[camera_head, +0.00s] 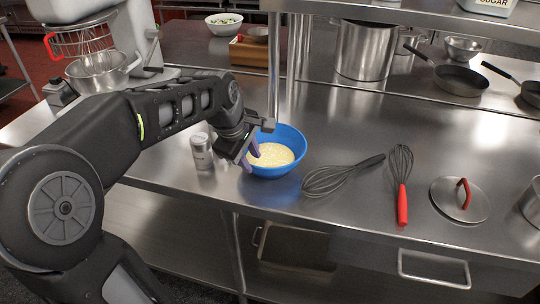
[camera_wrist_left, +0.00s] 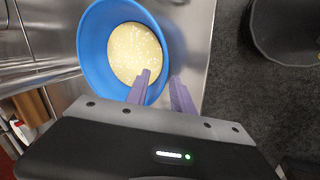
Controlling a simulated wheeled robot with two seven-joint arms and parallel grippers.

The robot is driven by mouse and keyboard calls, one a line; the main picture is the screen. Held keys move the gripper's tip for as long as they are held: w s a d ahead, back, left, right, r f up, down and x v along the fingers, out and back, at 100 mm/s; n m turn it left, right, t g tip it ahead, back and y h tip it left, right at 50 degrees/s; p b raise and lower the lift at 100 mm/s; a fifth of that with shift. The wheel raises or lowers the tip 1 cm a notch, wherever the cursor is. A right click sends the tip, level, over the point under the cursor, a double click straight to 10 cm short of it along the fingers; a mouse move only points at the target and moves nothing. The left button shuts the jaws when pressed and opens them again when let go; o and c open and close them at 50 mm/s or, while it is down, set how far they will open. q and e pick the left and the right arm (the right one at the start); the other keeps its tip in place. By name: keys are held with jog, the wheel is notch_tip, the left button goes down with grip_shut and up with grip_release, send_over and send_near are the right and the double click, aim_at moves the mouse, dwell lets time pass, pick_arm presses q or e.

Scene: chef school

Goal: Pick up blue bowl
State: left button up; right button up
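The blue bowl (camera_head: 287,136) stands upright on the steel counter and holds a pale, speckled yellowish content (camera_head: 270,155). In the wrist view the bowl (camera_wrist_left: 94,42) fills the upper middle, with its content (camera_wrist_left: 134,52) inside. My left gripper (camera_head: 248,158) is at the bowl's left near rim in the head view. In the wrist view its two purple fingers (camera_wrist_left: 160,78) are apart. One finger overlaps the bowl's inside and the other is outside the rim, with the rim between them. Contact with the rim cannot be told. My right gripper is not in view.
A salt-shaker-like canister (camera_head: 202,151) stands just left of the bowl. A whisk (camera_head: 325,180), a red-handled whisk (camera_head: 402,180) and a lid (camera_head: 460,198) lie to the right. A stand mixer (camera_head: 130,35) is at the back left. An upper shelf (camera_head: 420,14) spans the back.

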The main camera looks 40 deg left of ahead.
aim_at(254, 167)
pick_arm(q)
jog(key=shift+p+x, duration=0.45)
jog(key=shift+x, duration=2.15)
jog(key=shift+s, duration=0.15)
grip_shut()
